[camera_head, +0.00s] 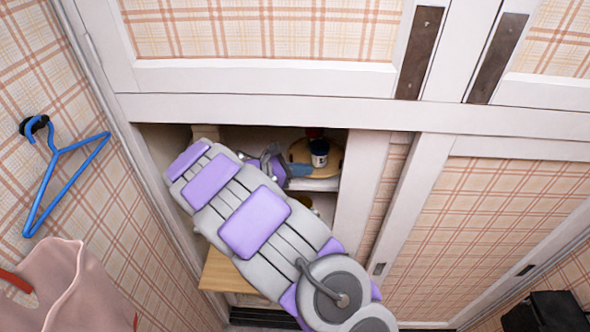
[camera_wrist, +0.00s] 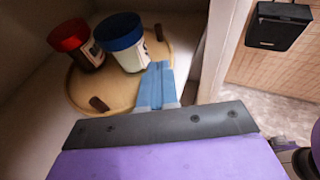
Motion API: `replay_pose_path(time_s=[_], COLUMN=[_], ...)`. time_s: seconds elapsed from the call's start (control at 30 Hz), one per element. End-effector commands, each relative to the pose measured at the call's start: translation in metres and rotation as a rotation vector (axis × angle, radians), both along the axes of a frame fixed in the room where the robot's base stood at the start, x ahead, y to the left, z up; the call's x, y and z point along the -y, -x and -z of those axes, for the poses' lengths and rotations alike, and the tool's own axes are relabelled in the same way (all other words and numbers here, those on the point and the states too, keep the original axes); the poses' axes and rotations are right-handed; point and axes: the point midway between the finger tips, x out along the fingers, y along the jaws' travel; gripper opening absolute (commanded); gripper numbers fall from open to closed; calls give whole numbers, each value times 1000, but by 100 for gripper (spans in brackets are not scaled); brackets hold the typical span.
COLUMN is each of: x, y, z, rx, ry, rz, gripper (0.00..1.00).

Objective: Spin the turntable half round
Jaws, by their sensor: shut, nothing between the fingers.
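The turntable is a round wooden disc (camera_wrist: 122,98) inside an open cupboard; in the head view it shows (camera_head: 298,152) partly behind the arm. It carries a red-lidded jar (camera_wrist: 72,42) and a blue-lidded jar (camera_wrist: 122,42) side by side. A short dark wooden peg (camera_wrist: 98,104) stands at the near left of the disc and another peg (camera_wrist: 158,32) at the far right. My gripper (camera_wrist: 158,68) is shut and empty, with its blue fingers over the disc's right part, just right of the blue-lidded jar. I cannot tell whether the fingertips touch the disc or jar.
The disc sits on a white shelf (camera_head: 318,185). A white upright (camera_head: 358,190) bounds the opening on the right; a side wall bounds the left. A wooden board (camera_head: 222,274) lies below. A blue hanger (camera_head: 62,165) and pink cloth (camera_head: 75,290) are on the left.

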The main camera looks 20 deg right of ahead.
Motion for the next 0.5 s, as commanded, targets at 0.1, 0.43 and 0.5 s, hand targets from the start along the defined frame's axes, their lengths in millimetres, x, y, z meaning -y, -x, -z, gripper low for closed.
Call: replay_pose_path(time_s=[0.1, 0.43, 0.5], x=[23, 75, 81], y=[-1, -3, -3], z=[9, 17, 17], rx=[0, 0, 0], ry=[-1, -1, -1], rz=[1, 0, 1], gripper=[0, 0, 0])
